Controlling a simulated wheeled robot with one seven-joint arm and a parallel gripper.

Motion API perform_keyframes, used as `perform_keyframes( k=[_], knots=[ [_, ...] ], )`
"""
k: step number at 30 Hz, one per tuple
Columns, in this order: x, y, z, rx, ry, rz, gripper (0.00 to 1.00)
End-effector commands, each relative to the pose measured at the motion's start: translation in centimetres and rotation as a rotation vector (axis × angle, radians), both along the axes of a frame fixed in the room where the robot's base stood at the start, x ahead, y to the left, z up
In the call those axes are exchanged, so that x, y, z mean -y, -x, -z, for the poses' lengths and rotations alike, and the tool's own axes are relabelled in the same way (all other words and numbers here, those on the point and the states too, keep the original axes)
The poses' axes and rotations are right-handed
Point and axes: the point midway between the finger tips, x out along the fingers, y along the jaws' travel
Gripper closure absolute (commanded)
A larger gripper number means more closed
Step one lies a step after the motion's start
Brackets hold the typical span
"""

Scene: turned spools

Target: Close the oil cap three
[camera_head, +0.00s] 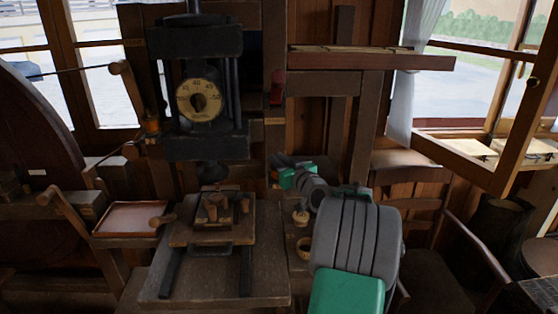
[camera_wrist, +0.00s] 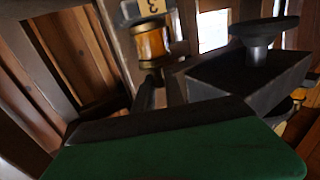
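An amber oil cup (camera_wrist: 152,45) shows in the wrist view at the top, left of centre. Its pale metal cap (camera_wrist: 148,10) bears a label with the number 3, cut off by the top edge, so I cannot tell how the cap sits. In the head view I cannot pick out this cap for sure. My gripper (camera_head: 281,161) is at the end of my grey and green arm, right of the press, pointing away from the head camera. Its fingers are too small and dark to read, and green and dark parts of mine fill the wrist view's bottom.
A dark press with a round dial (camera_head: 199,101) stands left of my arm, with a wooden worktable (camera_head: 265,260) below. A reddish tray (camera_head: 130,219) is at left. A wooden beam (camera_head: 370,61) crosses above my gripper. A dark disc-topped block (camera_wrist: 250,72) fills the wrist view's right.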

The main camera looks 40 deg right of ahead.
Motion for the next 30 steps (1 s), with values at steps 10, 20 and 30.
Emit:
perform_keyframes(
  k=[10,20,30],
  knots=[
    [0.0,0.01,-0.01,0.0,0.0,0.0,1.0],
    [-0.37,-0.22,0.12,0.0,0.001,0.043,1.0],
    [-0.78,-0.4,-0.05,0.002,0.0,0.202,1.0]
  ],
)
